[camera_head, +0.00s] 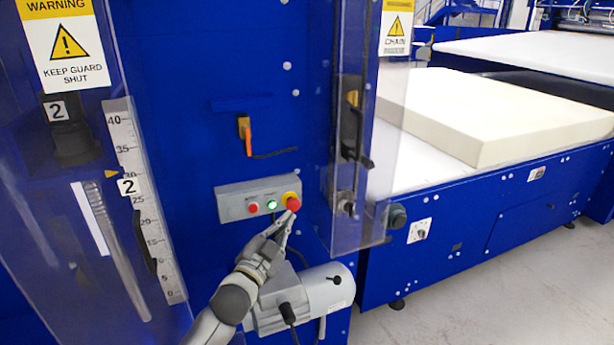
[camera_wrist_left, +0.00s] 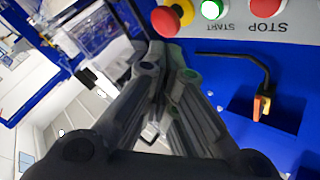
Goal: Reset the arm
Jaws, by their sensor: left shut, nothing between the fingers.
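My left gripper (camera_head: 287,217) is shut and empty. In the head view its fingertips are just below the red emergency knob on a yellow base (camera_head: 293,202), at the right end of the grey control box (camera_head: 236,204). I cannot tell whether they touch it. The green start button (camera_head: 272,205) is lit and the red stop button (camera_head: 253,208) is left of it. In the left wrist view the shut fingers (camera_wrist_left: 168,55) point up towards the red knob (camera_wrist_left: 166,20), with the green button (camera_wrist_left: 211,9) and the stop button (camera_wrist_left: 267,5) beside it. My right gripper is not in view.
A grey motor (camera_head: 325,288) sits under the control box, close to my left arm. Clear guard panels (camera_head: 350,130) stand on both sides. An orange-handled lever (camera_head: 246,137) is above the box. A cream foam block (camera_head: 490,112) lies on the conveyor at right.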

